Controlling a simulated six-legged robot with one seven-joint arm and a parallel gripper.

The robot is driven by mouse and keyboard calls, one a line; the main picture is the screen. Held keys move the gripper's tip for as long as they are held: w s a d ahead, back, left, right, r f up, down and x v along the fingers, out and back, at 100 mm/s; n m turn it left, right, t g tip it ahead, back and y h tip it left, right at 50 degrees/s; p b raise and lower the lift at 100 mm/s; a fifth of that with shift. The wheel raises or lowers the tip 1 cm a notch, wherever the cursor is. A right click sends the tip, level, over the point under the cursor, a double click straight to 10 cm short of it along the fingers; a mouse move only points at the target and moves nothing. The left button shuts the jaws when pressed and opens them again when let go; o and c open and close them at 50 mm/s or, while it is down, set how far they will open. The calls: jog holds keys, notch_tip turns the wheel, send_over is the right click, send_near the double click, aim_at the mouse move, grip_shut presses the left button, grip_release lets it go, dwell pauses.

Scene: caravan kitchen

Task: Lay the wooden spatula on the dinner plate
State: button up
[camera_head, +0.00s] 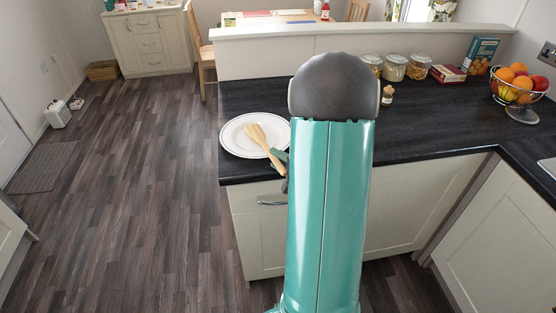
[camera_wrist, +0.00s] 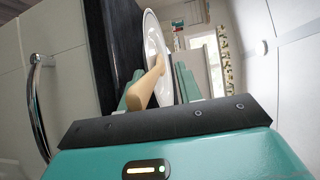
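The wooden spatula (camera_head: 263,143) has its broad head over the white dinner plate (camera_head: 233,147), and its handle slants past the plate's near right rim. Whether its head touches the plate is hard to tell. My gripper (camera_head: 282,160) is at the handle end, partly hidden by my arm. In the wrist view, the spatula handle (camera_wrist: 147,92) lies between the two fingers of my gripper (camera_wrist: 159,74). The fingers stand apart, with the plate (camera_wrist: 152,38) showing in a gap between the handle and the right finger.
The plate lies on the dark countertop (camera_head: 430,125) near its left end. Glass jars (camera_head: 395,68), a small bottle (camera_head: 387,97), boxes (camera_head: 482,55) and a wire fruit bowl (camera_head: 520,88) stand further right. A drawer handle (camera_head: 271,203) is below the counter edge.

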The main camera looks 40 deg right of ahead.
jog(key=s+r, duration=0.1)
jog(key=s, duration=1.2)
jog(key=shift+s+r, duration=0.15)
jog(key=shift+s, duration=0.15)
jog(key=shift+d, duration=0.1)
